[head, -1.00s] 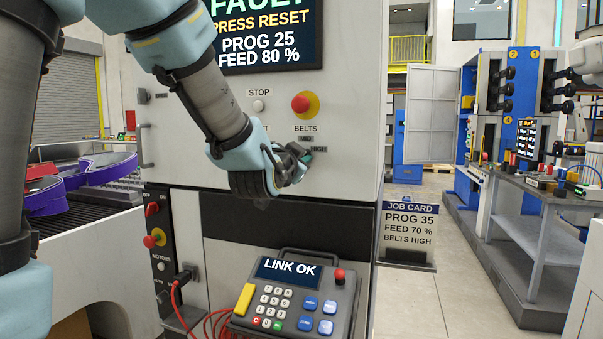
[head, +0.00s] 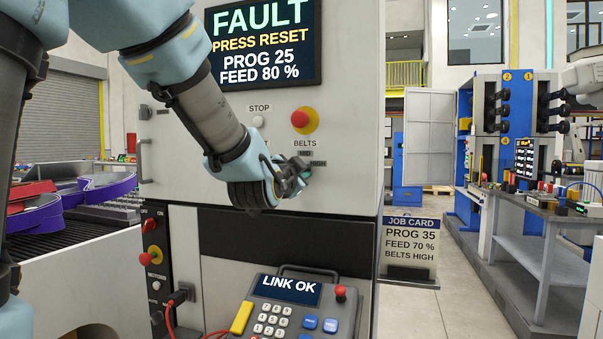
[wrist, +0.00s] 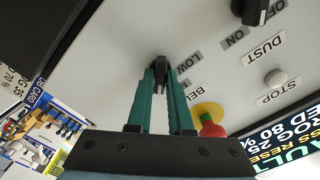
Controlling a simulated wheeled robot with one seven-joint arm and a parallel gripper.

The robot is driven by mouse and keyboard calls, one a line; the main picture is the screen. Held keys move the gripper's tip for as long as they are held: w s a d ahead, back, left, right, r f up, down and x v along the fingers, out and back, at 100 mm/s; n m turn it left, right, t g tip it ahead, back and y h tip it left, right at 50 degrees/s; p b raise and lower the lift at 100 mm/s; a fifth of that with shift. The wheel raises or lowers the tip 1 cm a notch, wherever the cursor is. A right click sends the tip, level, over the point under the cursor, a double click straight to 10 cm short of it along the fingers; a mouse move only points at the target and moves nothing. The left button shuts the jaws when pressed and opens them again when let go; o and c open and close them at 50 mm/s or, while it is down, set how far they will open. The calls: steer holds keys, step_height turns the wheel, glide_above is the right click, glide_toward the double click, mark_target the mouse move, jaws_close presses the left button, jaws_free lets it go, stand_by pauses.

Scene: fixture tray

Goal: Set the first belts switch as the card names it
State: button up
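The belts switch (wrist: 159,62) is a small black knob on the pale machine panel. In the wrist view it sits between the tips of my gripper's two teal fingers (wrist: 161,72), which stand close together on it. A LOW label shows to its right; MID and HIGH are hidden there. In the head view my gripper (head: 298,172) covers most of the switch, below the BELTS label and beside MID and HIGH. I cannot read where the knob points. The job card (head: 411,240) reads PROG 35, FEED 70 %, BELTS HIGH.
A red stop button (head: 304,119) on a yellow ring stands just above the switch. The dust switch (wrist: 257,10) and STOP button (wrist: 275,78) are nearby. The screen (head: 262,42) reads FAULT, PRESS RESET, PROG 25, FEED 80 %. A keypad unit (head: 290,291) reading LINK OK stands below.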

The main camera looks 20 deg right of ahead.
steer(key=o, duration=0.4)
steer(key=b+v, duration=0.3)
steer(key=v, duration=0.7)
steer(key=shift+s+a, duration=0.25)
steer(key=shift+s, duration=0.1)
steer(key=w+a+f+n+g+y+p, duration=0.1)
steer(key=w+a+f+n+g+y, duration=0.3)
steer(key=a+f, duration=0.5)
steer(key=w+a+f+n+g+y+p, duration=0.1)
steer(key=w+a+f+n+y, duration=0.1)
steer(key=a+f+n+y, duration=0.6)
steer(key=s+a+f+n+g, duration=0.1)
steer(key=s+a+f+g, duration=0.1)
steer(key=s+a+f, duration=0.1)
steer(key=s+a+f+n+g, duration=0.2)
steer(key=s+a+f, duration=0.1)
steer(key=a+f, duration=0.2)
steer(key=s+a+f+n+g, duration=0.1)
steer(key=s+a+f+g, duration=0.1)
steer(key=s+a+f, duration=0.1)
steer(key=shift+a+f+n+g+p, duration=0.35)
steer(key=shift+a+f, duration=0.2)
steer(key=shift+a, duration=0.35)
